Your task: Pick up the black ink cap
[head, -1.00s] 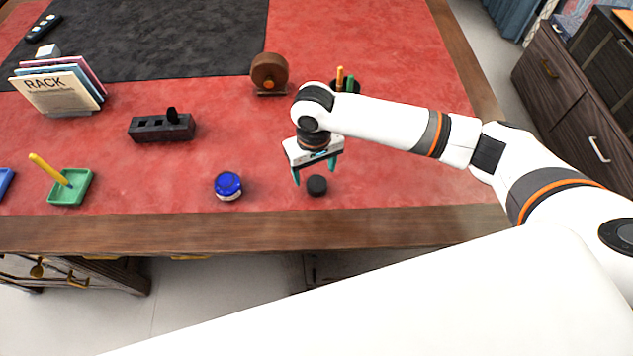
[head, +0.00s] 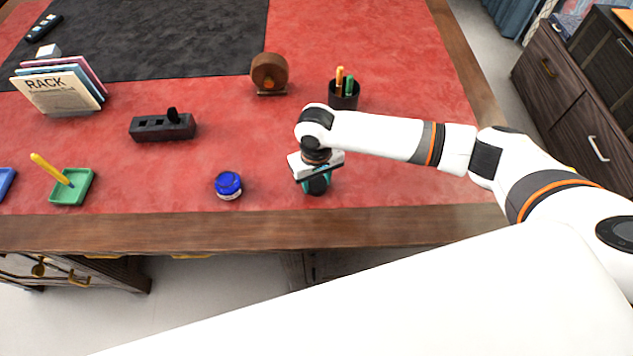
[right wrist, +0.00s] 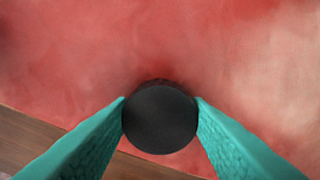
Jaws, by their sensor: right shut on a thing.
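The black ink cap (right wrist: 160,118) is a round, dark disc near the front edge of the desk. In the right wrist view it sits between the two teal fingertips, which touch it on both sides. My right gripper (head: 316,187) is shut on the cap, low over the red desk surface. In the head view the cap (head: 317,186) is mostly hidden by the gripper. I cannot tell whether the cap still rests on the desk. My left gripper is not in view.
A blue ink jar (head: 228,185) stands left of the gripper. A dark pen cup (head: 344,98) and a brown round holder (head: 269,73) stand behind. A black block (head: 162,129), a green tray (head: 70,189) and a book rack (head: 58,92) are further left. The wooden front edge (head: 230,232) is close.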

